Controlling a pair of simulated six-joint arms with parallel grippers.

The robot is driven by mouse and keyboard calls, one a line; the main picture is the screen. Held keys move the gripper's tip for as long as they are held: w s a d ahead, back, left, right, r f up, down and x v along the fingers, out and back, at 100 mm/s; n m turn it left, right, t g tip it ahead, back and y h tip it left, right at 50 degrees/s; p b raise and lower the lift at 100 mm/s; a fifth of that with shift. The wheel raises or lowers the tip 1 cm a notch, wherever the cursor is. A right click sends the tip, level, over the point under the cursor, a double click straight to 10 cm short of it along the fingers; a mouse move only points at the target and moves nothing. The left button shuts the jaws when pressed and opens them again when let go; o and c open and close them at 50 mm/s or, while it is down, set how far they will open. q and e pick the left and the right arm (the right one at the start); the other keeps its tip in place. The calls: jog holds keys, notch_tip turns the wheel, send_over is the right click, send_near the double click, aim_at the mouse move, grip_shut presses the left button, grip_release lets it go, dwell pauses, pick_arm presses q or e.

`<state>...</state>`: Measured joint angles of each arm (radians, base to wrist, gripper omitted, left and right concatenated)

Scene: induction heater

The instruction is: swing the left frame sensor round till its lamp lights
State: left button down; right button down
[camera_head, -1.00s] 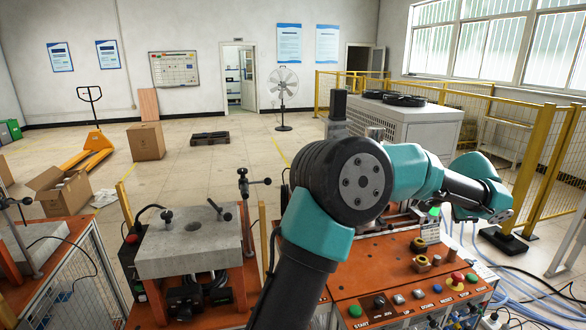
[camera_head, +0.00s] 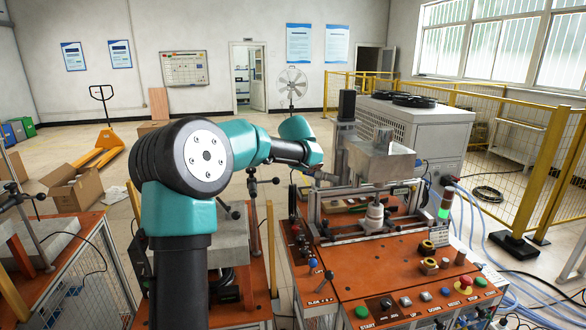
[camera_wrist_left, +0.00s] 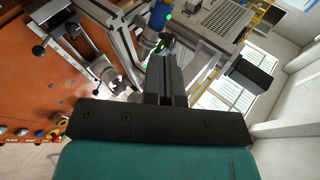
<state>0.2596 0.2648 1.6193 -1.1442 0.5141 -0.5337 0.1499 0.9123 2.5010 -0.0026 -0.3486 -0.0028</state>
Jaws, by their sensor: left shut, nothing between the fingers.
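My left arm reaches in from the left in the head view. Its gripper (camera_head: 326,177) is small there, at the left upright of the metal frame (camera_head: 313,205) on the orange machine. In the left wrist view the gripper's dark fingers (camera_wrist_left: 166,62) are together with nothing between them, pointing at the frame's bars (camera_wrist_left: 122,35). I cannot pick out the left frame sensor or its lamp for certain. Small green lights (camera_wrist_left: 168,17) show beyond the fingertips near a blue part (camera_wrist_left: 155,25); I cannot tell what they belong to. My right gripper is out of view.
A metal hopper (camera_head: 380,160) sits above the frame, and a pale cone-shaped part (camera_head: 375,214) stands inside it. Push buttons (camera_head: 405,301) line the machine's front edge. A grey block (camera_head: 232,232) stands on the left bench.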

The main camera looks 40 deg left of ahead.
aim_at(320, 176)
pick_arm(q)
jog(key=shift+s+a, duration=0.15)
jog(key=shift+a, duration=0.1)
jog(key=x, duration=1.4)
jog(key=shift+w+r, duration=0.2)
jog(key=shift+r, duration=0.2)
jog(key=shift+a, duration=0.1)
